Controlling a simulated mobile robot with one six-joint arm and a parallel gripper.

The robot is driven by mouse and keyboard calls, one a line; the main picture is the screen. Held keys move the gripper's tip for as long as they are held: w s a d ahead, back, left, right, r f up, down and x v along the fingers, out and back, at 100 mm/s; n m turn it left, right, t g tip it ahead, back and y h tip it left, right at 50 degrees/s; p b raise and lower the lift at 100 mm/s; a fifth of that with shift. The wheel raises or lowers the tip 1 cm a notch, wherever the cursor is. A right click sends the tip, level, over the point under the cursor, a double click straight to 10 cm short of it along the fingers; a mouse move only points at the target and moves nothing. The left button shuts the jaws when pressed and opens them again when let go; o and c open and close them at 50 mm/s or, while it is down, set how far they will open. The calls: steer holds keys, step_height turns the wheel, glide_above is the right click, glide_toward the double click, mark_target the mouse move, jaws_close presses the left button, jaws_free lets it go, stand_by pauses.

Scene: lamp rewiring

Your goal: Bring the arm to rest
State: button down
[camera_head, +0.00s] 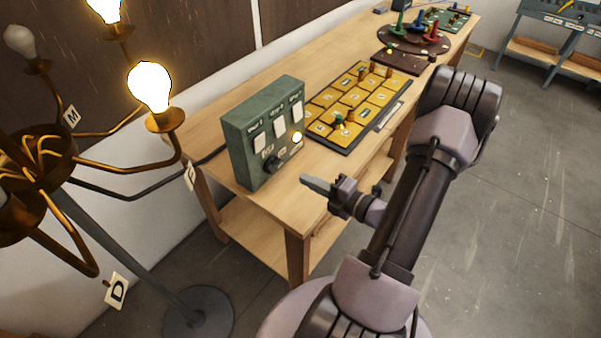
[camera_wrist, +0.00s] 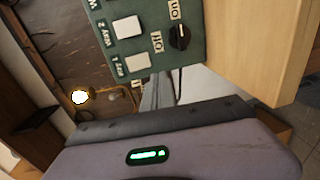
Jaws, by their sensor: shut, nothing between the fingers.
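My arm is raised and bent in the head view. My gripper (camera_head: 318,187) is at its end, near the front edge of the wooden bench (camera_head: 232,196), in front of the green switch box. The gripper is shut and empty. The green switch box (camera_head: 246,135) stands upright on the near end of the bench, with white switches, a dark knob and a lit lamp. The wrist view also shows the switch box (camera_wrist: 107,50), with its knob (camera_wrist: 180,37) and white switches. The gripper's fingertips do not show clearly in the wrist view.
A brass lamp with several arms stands at left, with lit bulbs (camera_head: 149,87) and one unlit bulb (camera_head: 20,41). A yellow board (camera_head: 352,101) and a round dark tray (camera_head: 413,46) lie farther along the bench. Grey floor (camera_head: 507,190) is open at right.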

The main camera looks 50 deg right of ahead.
stand_by(0.4)
steer(key=w+a+r+n+g+y+b, duration=0.1)
steer(key=a+r+n+g+y+b, duration=0.15)
steer(key=a+n, duration=0.55)
steer(key=w+a+r+n+g+y+b, duration=0.1)
steer(key=a+r+n+g+y, duration=0.2)
steer(key=a+n, duration=0.4)
steer(key=w+a+r+n+g+y+b, duration=0.1)
steer(key=a+r+n+g+y, duration=0.15)
steer(key=a+n+g, duration=0.4)
steer(key=s+a+r+n+h+b, duration=0.2)
steer(key=s+a+n, duration=0.3)
steer(key=n, duration=0.8)
steer(key=s+a+r+n+t+h+b, duration=0.1)
steer(key=s+a+n+h, duration=0.4)
steer(key=n, duration=0.9)
steer(key=shift+r+b, duration=0.45)
steer(key=shift+b, duration=0.4)
